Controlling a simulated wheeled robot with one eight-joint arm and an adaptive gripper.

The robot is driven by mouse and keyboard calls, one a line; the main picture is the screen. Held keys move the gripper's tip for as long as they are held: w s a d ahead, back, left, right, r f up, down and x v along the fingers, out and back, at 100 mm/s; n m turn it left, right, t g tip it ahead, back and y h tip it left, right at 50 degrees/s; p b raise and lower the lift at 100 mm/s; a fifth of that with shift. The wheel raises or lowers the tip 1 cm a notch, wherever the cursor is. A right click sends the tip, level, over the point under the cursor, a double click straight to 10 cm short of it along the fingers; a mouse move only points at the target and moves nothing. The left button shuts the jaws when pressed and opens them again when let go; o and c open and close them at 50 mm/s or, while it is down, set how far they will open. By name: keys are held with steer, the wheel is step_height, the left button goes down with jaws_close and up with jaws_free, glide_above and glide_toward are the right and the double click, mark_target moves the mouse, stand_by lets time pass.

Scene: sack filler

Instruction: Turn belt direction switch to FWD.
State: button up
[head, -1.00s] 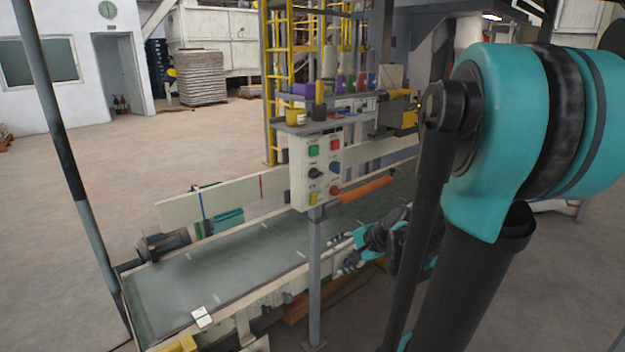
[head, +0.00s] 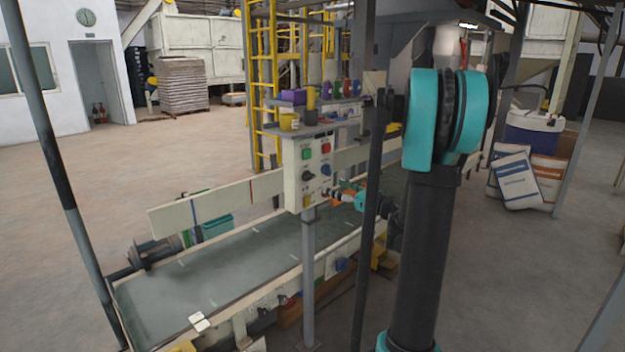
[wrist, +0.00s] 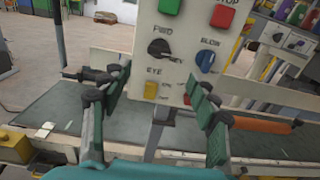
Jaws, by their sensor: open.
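The belt direction switch is a black knob (wrist: 160,49) on a pale control panel (head: 293,190), with FWD printed above it and a partly hidden label at its lower right. Its bar lies roughly sideways, tilting down to the right; the exact setting is hard to read. The knob also shows in the head view (head: 308,176). My gripper (wrist: 158,88) is open and empty, its dark fingers spread either side of the panel's lower part. The knob appears above and between the fingertips, apart from them. In the head view my gripper (head: 345,197) is beside the panel's lower right edge.
A blue BLOW knob (wrist: 206,61) is right of the switch, with a yellow EYE switch (wrist: 151,90) below. Green (wrist: 170,6) and red (wrist: 222,16) buttons are above. The conveyor belt (head: 215,270) runs behind the panel's post (head: 308,260).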

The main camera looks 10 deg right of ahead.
mark_target(312, 177)
steer(key=x, duration=1.2)
steer(key=shift+c, duration=0.4)
steer(key=shift+s, duration=0.1)
steer(key=c, duration=1.1)
